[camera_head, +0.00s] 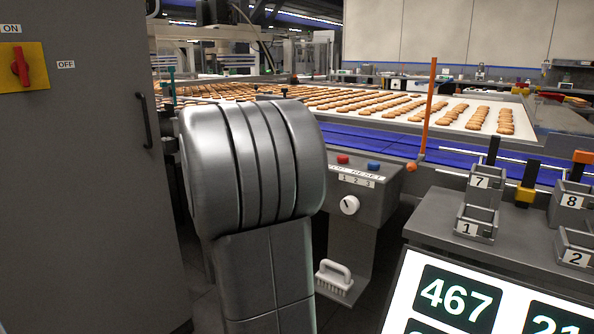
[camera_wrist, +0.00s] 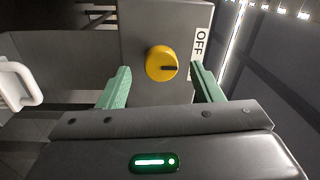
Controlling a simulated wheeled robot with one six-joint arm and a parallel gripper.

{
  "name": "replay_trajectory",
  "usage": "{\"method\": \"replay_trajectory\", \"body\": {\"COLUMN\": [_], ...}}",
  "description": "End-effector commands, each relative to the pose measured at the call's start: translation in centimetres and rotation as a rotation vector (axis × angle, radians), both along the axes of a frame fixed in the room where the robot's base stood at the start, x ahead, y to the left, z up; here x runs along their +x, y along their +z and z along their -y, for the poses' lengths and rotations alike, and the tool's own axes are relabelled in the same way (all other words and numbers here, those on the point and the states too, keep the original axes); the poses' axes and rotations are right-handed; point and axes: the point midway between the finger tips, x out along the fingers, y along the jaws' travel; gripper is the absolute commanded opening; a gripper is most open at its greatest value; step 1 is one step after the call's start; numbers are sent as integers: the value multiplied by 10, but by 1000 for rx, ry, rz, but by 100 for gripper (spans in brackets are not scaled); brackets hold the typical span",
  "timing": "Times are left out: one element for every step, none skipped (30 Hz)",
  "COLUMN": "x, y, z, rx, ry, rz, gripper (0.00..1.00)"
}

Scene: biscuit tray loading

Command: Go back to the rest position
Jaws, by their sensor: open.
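My gripper (camera_wrist: 160,70) shows in the wrist view with its two green fingers spread apart and nothing between them. I cannot tell whether the fingers are close to the knob. In the camera_head view a large grey ribbed arm link of mine fills the middle, and my gripper is hidden.
A grey cabinet with a red switch (camera_head: 21,66) stands at left. A control box (camera_head: 362,190) with red and blue buttons, a white-handled brush (camera_head: 334,279), and an upright orange rod (camera_head: 428,110) are near my arm. Behind lies a blue conveyor (camera_head: 375,141); numbered bins and a display are at right.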

Motion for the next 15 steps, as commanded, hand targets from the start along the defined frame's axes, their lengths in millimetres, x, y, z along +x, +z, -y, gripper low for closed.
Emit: {"method": "replay_trajectory", "body": {"x": [8,13,19,24,28,26,26,26,26,26,26,25,25,25,25], "y": [-2,-1,-1,-1,0,7,7,7,7,7,7,7,7,7,7], "z": [8,11,16,19,23,20,19,19,19,19,19,19,19,19,19], "rx": [1,1,1,1,0,-38,-65,-89,-121,-146,-169,-202,-225,-248,-279], "ry": [-5,-4,-6,-4,-5,0,1,1,0,0,1,1,1,1,0], "rz": [2,2,2,1,1,-29,-48,-66,-90,-108,-125,-149,-166,-182,-204], "gripper": [59,59,59,59,59,59,59,59,59,59,59,59,59,59,59]}}
